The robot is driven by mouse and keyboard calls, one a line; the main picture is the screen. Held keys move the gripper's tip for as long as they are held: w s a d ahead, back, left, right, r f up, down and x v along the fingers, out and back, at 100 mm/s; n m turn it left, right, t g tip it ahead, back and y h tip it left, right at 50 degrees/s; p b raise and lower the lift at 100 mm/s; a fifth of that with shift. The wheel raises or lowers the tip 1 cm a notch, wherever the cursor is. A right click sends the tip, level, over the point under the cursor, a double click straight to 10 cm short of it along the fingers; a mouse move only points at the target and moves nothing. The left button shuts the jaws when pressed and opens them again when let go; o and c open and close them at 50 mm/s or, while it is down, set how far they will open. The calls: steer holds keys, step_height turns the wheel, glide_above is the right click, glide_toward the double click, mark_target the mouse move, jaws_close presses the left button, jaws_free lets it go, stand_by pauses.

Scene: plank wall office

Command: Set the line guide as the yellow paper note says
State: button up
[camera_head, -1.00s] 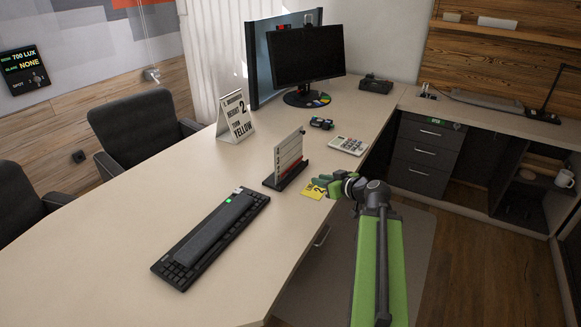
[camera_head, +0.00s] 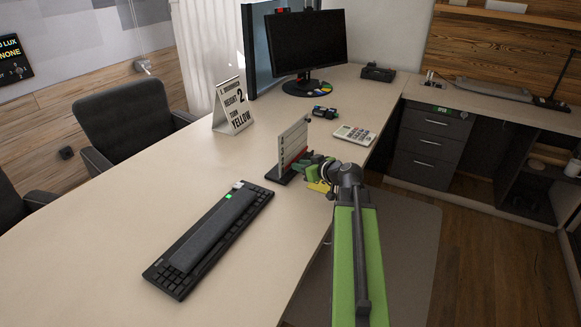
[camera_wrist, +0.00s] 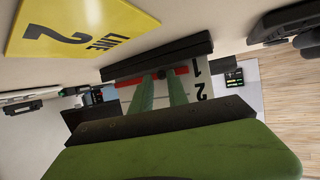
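The line guide (camera_head: 293,143) is a pale upright board with numbers, a red strip and a black base, standing on the desk. In the wrist view the board appears upside down, with its red strip (camera_wrist: 182,70) near the number 1 and the number 2 farther from the base (camera_wrist: 155,57). The yellow paper note (camera_wrist: 75,25) reads "LINE 2"; in the head view my gripper partly hides it (camera_head: 318,187). My gripper (camera_head: 311,164) is at the board's right side. Its green fingers (camera_wrist: 159,77) are apart at the red strip, with a small dark part between them. Contact is unclear.
A black keyboard (camera_head: 209,238) lies on the desk (camera_head: 130,200) left of the guide. A calculator (camera_head: 354,134) and a small dark item (camera_head: 325,112) lie behind it. A folded sign (camera_head: 233,105) and a monitor (camera_head: 306,48) stand farther back. The left desktop is clear.

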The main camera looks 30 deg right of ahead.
steer(key=shift+w+a, duration=0.15)
steer(key=shift+w, duration=0.2)
jaws_close()
stand_by(1.2)
